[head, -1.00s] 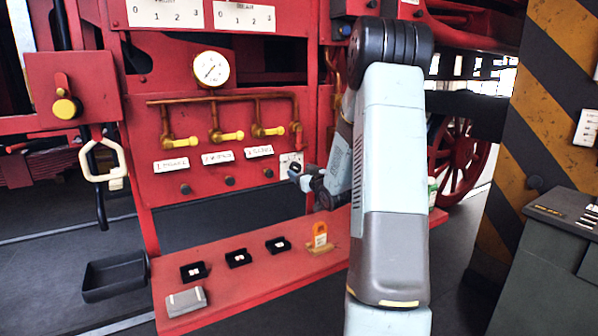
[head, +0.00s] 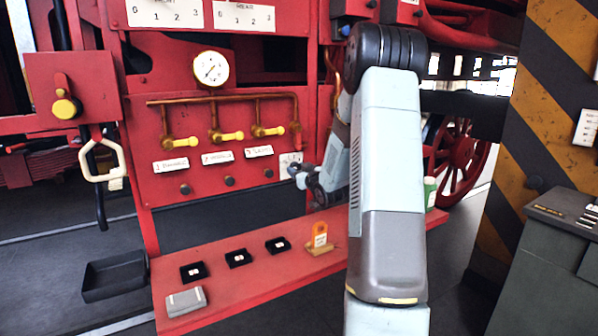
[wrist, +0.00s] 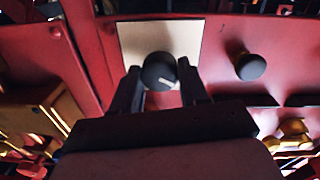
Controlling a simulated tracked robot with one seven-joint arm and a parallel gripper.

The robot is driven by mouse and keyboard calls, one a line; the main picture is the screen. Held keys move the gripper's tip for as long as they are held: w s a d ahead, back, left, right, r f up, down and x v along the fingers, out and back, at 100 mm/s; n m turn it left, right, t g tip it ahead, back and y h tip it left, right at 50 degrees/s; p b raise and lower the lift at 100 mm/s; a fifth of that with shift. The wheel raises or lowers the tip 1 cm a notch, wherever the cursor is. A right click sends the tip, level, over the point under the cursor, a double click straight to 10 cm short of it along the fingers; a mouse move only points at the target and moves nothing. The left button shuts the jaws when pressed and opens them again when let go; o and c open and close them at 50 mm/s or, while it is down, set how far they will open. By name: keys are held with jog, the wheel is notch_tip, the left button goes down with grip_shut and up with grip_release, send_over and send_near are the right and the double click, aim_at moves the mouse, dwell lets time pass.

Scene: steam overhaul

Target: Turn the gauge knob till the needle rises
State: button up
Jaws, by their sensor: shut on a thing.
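The pressure gauge (head: 211,69), white with a brass rim, is on the red panel in the head view. Its thin needle lies aslant; its exact reading is too small to tell. The round black gauge knob (wrist: 159,71) with a white mark sits on a pale plate (wrist: 190,38) in the wrist view. My gripper (wrist: 161,92) is shut on the knob, one finger at each side. In the head view my gripper (head: 297,171) is at the right of the panel, and it hides the knob there.
Brass pipes with yellow-handled valves (head: 232,136) run left of my gripper. Another black knob (wrist: 250,67) is beside the plate. A red shelf (head: 215,285) below holds small black trays, a grey box (head: 186,301) and an orange padlock (head: 320,230).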

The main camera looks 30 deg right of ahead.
jog(key=shift+c, duration=1.4)
jog(key=shift+d, duration=0.1)
jog(key=shift+c, duration=0.2)
jog(key=shift+m, duration=0.3)
jog(key=m, duration=0.3)
jog(key=shift+m, duration=2)
jog(key=o, duration=1.1)
jog(key=shift+c, duration=0.2)
